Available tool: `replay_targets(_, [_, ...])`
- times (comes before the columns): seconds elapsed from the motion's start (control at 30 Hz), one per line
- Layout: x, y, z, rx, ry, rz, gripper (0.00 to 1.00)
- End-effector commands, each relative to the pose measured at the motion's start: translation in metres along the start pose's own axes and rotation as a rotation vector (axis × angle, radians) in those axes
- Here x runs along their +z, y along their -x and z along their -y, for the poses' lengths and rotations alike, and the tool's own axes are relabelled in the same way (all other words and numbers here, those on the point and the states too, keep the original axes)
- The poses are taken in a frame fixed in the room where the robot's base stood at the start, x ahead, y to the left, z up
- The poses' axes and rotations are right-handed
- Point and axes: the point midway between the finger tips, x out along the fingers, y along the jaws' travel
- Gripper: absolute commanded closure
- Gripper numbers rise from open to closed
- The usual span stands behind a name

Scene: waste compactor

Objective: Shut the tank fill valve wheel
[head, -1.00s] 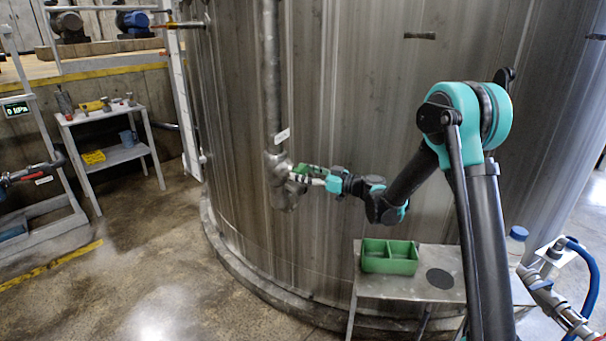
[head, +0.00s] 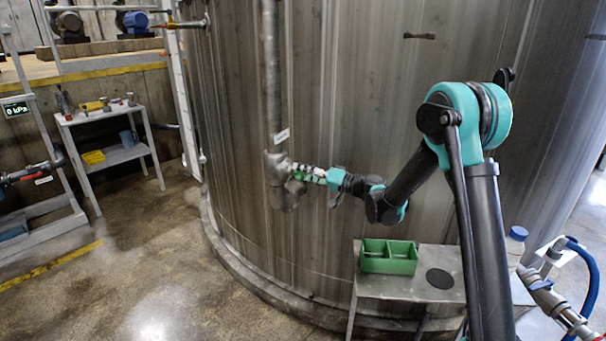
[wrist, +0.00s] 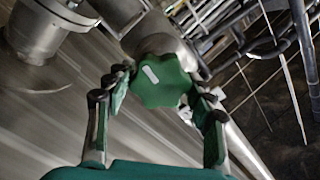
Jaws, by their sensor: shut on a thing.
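The green valve wheel (wrist: 160,82) has a lobed rim and a pale bar mark on its face, and sits on a grey metal valve body in the wrist view. My gripper (wrist: 160,96) has one finger on each side of the wheel and is shut on it. In the head view my gripper (head: 300,173) is at the valve body (head: 283,190), at the lower end of the vertical pipe on the tank. There the fingers mostly hide the wheel.
The large steel tank (head: 340,80) stands close behind the arm. A green divided bin (head: 390,268) sits on a metal bench (head: 405,291) at lower right. A grey cart (head: 113,154) stands at left. The floor at left front is clear.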

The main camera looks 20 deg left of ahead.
Motion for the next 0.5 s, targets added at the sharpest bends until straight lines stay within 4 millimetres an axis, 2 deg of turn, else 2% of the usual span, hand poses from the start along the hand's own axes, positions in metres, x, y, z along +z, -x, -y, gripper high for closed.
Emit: replay_targets(0.5, [0.0009,0.0004,-0.0006,0.001,-0.488,0.001,0.75])
